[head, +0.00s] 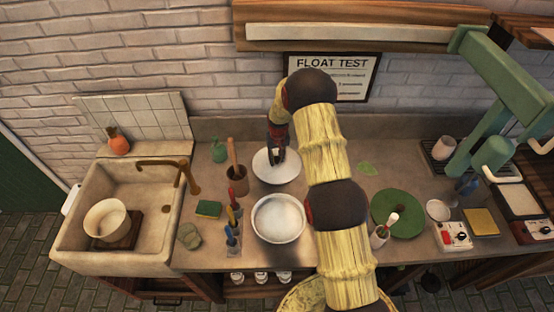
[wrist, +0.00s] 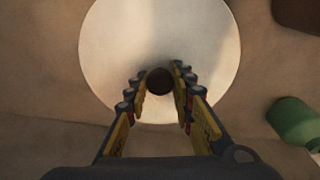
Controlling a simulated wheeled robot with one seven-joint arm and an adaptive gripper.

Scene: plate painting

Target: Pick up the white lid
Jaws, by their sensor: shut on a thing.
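The white lid (head: 281,170) is a round, pale disc at the back middle of the counter in the head view. I cannot tell whether the lid touches the counter. My arm covers part of the counter to the right of the lid in the head view.
A white bowl (head: 279,237) stands just in front of the lid. A brown pot with tools (head: 237,187) and a green watering can (head: 218,152) are to the left. A sink (head: 75,200) is at the far left. A green round mat (head: 411,226) lies to the right.

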